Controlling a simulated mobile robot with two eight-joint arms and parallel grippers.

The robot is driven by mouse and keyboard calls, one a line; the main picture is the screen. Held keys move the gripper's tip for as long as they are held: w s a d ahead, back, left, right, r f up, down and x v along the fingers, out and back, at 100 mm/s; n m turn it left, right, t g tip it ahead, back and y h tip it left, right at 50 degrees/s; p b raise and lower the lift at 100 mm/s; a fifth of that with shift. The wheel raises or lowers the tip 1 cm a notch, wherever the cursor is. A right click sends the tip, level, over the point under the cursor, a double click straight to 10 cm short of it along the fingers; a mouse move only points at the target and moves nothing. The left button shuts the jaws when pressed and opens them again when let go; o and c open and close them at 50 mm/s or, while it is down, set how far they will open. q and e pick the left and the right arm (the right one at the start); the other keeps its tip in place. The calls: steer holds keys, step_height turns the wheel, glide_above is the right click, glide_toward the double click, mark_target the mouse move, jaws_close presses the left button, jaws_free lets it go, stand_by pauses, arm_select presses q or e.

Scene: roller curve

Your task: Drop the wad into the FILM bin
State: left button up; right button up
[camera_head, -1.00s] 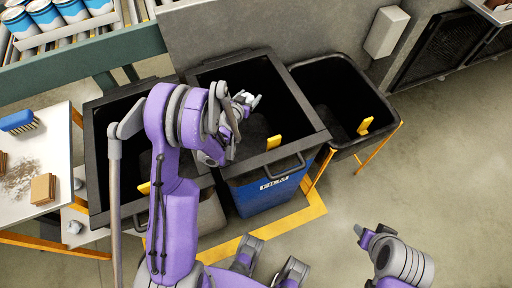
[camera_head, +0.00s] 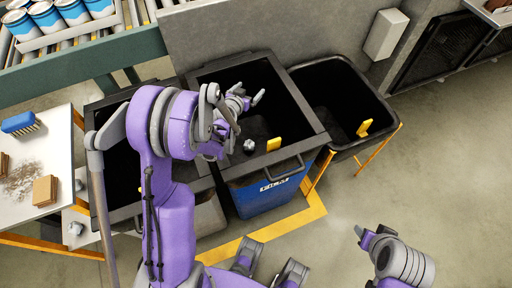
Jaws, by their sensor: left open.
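The small grey wad (camera_head: 249,146) shows inside the opening of the FILM bin (camera_head: 270,193), a blue bin with a black rim and a white FILM label. I cannot tell whether the wad is falling or at rest. My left gripper (camera_head: 251,99) is over the bin's opening, open and empty, apart from the wad. My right gripper (camera_head: 360,232) is low at the right, away from the bins; its finger opening is not clear.
A black bin (camera_head: 109,113) stands left of the FILM bin, partly behind my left arm. Another black bin (camera_head: 377,137) on a yellow frame stands right. A table (camera_head: 57,135) with a blue brush (camera_head: 19,123) and a sponge-like block (camera_head: 45,190) is at left. Floor is clear at right.

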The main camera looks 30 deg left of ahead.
arm_select(q)
step_height(320, 180, up, 5)
steer(key=shift+p, duration=0.3)
